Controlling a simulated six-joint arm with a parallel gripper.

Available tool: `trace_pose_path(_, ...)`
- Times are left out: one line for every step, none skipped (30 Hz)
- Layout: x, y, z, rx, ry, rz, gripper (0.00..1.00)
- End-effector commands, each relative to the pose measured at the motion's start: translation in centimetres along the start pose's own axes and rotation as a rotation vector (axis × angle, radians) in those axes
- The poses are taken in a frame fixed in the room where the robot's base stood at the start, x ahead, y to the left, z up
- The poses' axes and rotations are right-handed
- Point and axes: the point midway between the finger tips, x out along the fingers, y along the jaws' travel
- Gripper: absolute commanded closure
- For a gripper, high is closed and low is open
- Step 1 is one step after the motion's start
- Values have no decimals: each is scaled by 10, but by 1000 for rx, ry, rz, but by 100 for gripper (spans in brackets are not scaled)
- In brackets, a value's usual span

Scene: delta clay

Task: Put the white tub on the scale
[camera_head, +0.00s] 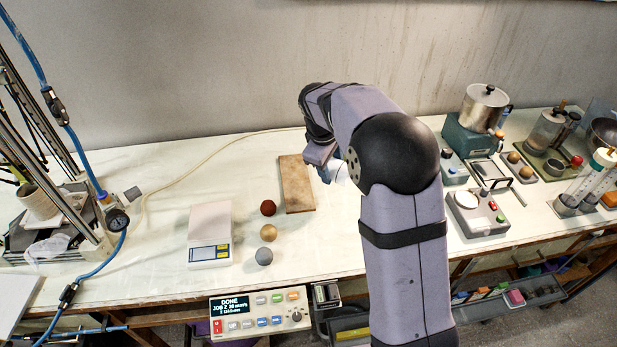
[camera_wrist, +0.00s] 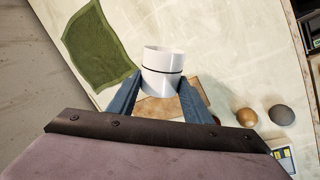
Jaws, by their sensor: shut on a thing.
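The white tub (camera_wrist: 162,62), with a dark band around it, is between the two fingers of my gripper (camera_wrist: 160,92) in the wrist view. My gripper is shut on it, over or beside a brown board. In the head view my gripper (camera_head: 325,172) is near the right side of the board, and my arm hides most of the tub. The scale (camera_head: 209,222), white with a small display at its front, stands empty on the left part of the table. A corner of the scale (camera_wrist: 283,160) shows at the lower right of the wrist view.
The brown board (camera_head: 296,183) lies between the scale and my gripper. Brown, tan and grey balls (camera_head: 268,233) stand in a row between scale and board. A green cloth (camera_wrist: 100,45) shows in the wrist view. Lab devices (camera_head: 476,211) fill the right side.

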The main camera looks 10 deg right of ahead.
Motion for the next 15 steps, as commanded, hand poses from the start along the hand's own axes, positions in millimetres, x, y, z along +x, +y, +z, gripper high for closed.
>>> trace_pose_path(0,0,0,-1,0,0,80)
trace_pose_path(0,0,0,-3,0,0,80)
trace_pose_path(1,-2,0,-9,-1,0,80)
trace_pose_path(2,-3,-1,-16,-3,0,80)
trace_pose_path(3,-5,-1,-27,-5,0,80)
trace_pose_path(5,-9,-2,-48,-8,1,80)
trace_pose_path(6,-12,-3,-70,-12,1,80)
trace_pose_path(8,-16,-4,-96,-18,2,80)
trace_pose_path(11,-22,-6,-139,-28,4,80)
trace_pose_path(13,-28,-7,-177,-37,7,80)
trace_pose_path(16,-33,-9,-221,-47,13,80)
trace_pose_path(18,-41,-12,-288,-66,21,80)
trace_pose_path(20,-47,-14,-344,-82,32,80)
trace_pose_path(22,-53,-17,-407,-102,44,80)
trace_pose_path(24,-61,-22,-497,-134,68,80)
